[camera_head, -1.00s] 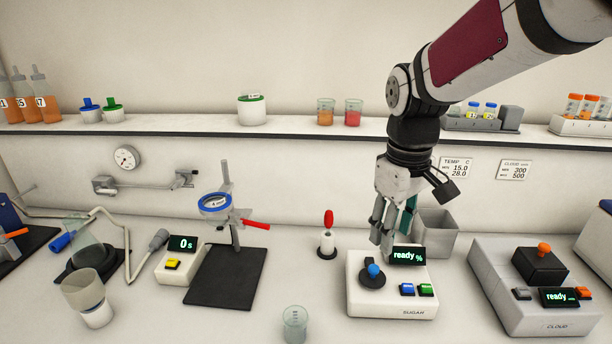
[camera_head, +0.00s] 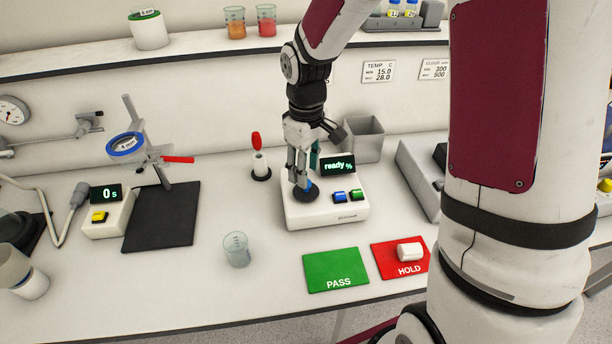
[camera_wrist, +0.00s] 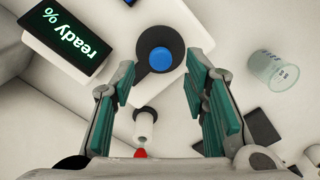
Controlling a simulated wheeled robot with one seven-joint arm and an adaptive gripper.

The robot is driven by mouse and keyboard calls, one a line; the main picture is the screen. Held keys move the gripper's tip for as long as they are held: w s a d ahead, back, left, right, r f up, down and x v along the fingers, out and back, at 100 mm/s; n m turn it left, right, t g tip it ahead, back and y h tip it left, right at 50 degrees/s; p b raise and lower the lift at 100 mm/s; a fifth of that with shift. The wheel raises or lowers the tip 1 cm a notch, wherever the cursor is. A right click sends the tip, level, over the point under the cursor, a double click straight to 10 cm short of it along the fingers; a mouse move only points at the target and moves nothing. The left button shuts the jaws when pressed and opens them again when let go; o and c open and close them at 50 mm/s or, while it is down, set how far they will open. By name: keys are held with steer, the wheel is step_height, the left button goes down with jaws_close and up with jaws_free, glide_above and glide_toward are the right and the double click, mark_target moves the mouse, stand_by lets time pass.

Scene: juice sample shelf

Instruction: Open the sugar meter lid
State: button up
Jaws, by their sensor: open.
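The sugar meter (camera_head: 331,215) is a white box on the bench with a lit "ready %" display (camera_head: 338,165) and blue and green buttons. Its lid is a round black disc (camera_head: 298,198) with a blue knob, and it lies closed on the meter's left part. In the wrist view the blue knob (camera_wrist: 160,58) shows on the black lid (camera_wrist: 146,80), ahead of and between the fingers. My gripper (camera_head: 300,182) is open and points down over the lid, with the knob near its fingertips. The wrist view shows the gripper (camera_wrist: 160,85) with nothing between its green pads.
A red-topped white holder (camera_head: 260,160) stands left of the meter, and a grey bin (camera_head: 362,140) behind it. A clear beaker (camera_head: 237,250) stands front left. Green PASS (camera_head: 335,268) and red HOLD (camera_head: 388,262) mats lie in front, with a white cylinder (camera_head: 410,250) on HOLD.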

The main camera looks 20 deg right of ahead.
steer(key=shift+f, duration=1.55)
jaws_close()
